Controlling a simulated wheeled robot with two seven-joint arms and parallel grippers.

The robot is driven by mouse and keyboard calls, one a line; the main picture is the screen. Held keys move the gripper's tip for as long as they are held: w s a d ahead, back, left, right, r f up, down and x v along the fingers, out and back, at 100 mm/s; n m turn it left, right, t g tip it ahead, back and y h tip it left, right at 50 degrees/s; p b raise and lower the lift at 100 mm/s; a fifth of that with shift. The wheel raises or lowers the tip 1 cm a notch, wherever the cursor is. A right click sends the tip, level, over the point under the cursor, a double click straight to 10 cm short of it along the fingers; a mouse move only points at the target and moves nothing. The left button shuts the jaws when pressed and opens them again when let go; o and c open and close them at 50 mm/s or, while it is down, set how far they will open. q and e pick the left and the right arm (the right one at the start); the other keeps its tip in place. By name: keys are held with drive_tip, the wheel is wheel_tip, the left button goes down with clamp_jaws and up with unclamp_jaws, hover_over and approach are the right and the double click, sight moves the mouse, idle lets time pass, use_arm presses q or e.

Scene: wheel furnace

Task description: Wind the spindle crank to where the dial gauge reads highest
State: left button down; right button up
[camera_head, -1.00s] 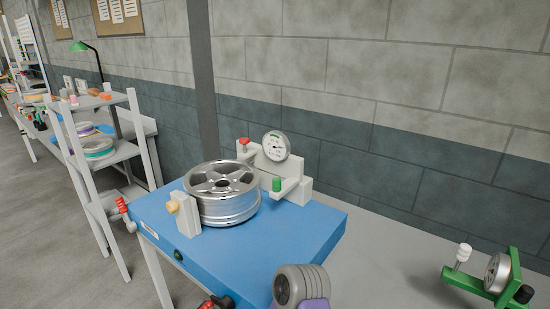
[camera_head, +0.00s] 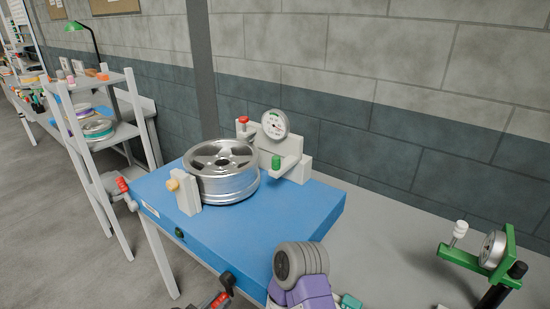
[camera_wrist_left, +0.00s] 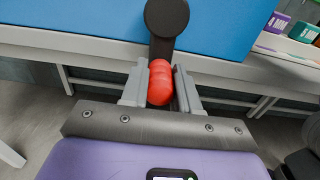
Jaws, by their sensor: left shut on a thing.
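A bright metal wheel (camera_head: 221,172) lies flat on the blue table (camera_head: 265,232). A round white dial gauge (camera_head: 275,124) stands on a grey bracket behind it; its reading is too small to make out. The spindle crank (camera_head: 227,283), black with a red grip, is at the table's front edge, partly cut off by the picture's bottom. My left gripper (camera_head: 214,301) is shut on the red grip. In the left wrist view, the gripper's grey fingers (camera_wrist_left: 159,88) clasp both sides of the red grip (camera_wrist_left: 160,82), below the crank's black hub (camera_wrist_left: 166,17). My right gripper is out of view.
A grey block with an orange knob (camera_head: 186,190) stands before the wheel. A red-handled grey fitting (camera_head: 121,190) sits at the table's left end. A green stand with another gauge (camera_head: 492,250) is at right. A shelf rack (camera_head: 100,130) stands left.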

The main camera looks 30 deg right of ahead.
use_arm(q)
drive_tip(key=shift+d+r, duration=0.15)
drive_tip(key=shift+r, duration=0.25)
drive_tip(key=shift+s+d+r+p, duration=0.15)
drive_tip(key=shift+s+d+p, duration=0.05)
drive_tip(key=shift+s+p, duration=0.25)
drive_tip(key=c, duration=1)
unclamp_jaws()
drive_tip(key=shift+f, duration=0.2)
drive_tip(key=shift+a, duration=0.1)
drive_tip(key=p+v, duration=0.2)
drive_tip(key=v, duration=0.5)
drive_tip(key=shift+f, duration=0.1)
